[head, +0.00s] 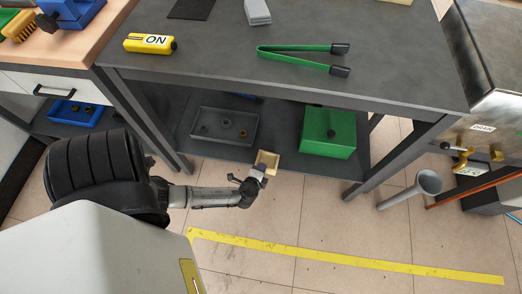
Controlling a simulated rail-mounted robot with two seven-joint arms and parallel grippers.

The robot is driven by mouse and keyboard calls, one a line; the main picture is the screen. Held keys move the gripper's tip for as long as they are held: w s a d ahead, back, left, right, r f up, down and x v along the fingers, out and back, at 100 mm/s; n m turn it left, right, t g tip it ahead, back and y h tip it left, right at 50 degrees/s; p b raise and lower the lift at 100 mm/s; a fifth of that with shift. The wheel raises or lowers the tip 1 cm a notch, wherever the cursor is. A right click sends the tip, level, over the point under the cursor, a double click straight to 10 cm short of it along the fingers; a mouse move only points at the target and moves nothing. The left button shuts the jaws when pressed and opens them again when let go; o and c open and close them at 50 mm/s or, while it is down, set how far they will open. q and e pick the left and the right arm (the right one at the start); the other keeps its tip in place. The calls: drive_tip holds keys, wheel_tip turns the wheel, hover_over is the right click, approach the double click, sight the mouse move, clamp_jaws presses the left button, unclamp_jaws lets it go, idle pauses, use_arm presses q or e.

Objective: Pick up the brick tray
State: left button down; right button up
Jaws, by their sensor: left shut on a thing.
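The brick tray appears to be the small tan, shallow tray (268,159) in front of the table's lower shelf. My left gripper (260,171) reaches in from the left and is shut on the near edge of this tray. The tray is tilted and seems clear of the shelf, over the floor, though the exact gap cannot be told. The gripper's fingertips are small and partly hidden against the tray. My right gripper is not in view.
A grey funnel (414,188) is right. The front floor is open.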

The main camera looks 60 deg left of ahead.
use_arm(q)
drive_tip(key=s+d+f+p+v, duration=0.1)
drive_tip(key=p+v, duration=0.3)
drive_tip(key=v, duration=1)
drive_tip(key=shift+f, duration=0.7)
